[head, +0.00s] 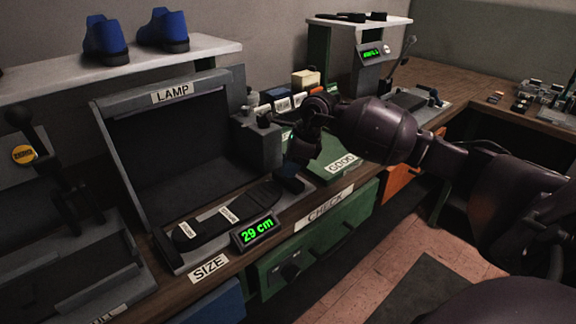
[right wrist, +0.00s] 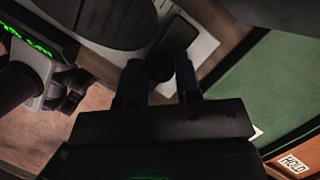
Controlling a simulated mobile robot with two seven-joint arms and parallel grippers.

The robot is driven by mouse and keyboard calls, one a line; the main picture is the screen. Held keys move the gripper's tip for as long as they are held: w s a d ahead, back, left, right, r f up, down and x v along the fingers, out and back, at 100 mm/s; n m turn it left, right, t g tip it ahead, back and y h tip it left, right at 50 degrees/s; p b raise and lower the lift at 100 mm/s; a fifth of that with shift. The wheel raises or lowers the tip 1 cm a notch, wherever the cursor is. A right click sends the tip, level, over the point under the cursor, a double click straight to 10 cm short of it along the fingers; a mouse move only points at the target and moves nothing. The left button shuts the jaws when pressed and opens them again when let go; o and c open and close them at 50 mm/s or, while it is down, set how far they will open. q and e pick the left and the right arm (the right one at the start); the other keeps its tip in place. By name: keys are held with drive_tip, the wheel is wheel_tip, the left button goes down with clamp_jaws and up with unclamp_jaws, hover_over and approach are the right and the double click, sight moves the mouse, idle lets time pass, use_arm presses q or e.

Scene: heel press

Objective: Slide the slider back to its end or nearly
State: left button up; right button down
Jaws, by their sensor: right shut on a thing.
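The measuring station has a grey bed (head: 180,262) with a dark shoe sole lying on it (head: 225,212). The display (head: 256,233) reads 29 cm. My right gripper (head: 290,180) is at the right end of the sole, its bluish fingertips low over the bed. In the right wrist view the fingers (right wrist: 160,80) are shut on a dark round knob (right wrist: 159,67), which appears to be the slider's. The knob stands close to the end of the sole (right wrist: 105,20). In the head view the gripper hides the knob.
A hood labelled LAMP (head: 172,93) rises behind the bed. A lever with a yellow ZERO button (head: 24,155) stands at left. A green GOOD bin (head: 338,165) is beyond my gripper. Green CHECK drawers (head: 310,250) are below the bench edge. Blue shoes (head: 105,40) sit on the shelf.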

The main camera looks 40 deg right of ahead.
drive_tip(key=shift+d+f, duration=0.1)
drive_tip(key=shift+d, duration=0.95)
drive_tip(key=shift+w, duration=0.1)
drive_tip(key=c, duration=1.1)
unclamp_jaws()
drive_tip(key=shift+d, duration=0.1)
drive_tip(key=shift+c, duration=0.2)
drive_tip(key=o, duration=0.3)
drive_tip(key=shift+d, duration=0.1)
drive_tip(key=shift+p+v, duration=0.4)
drive_tip(key=shift+v, duration=5.1)
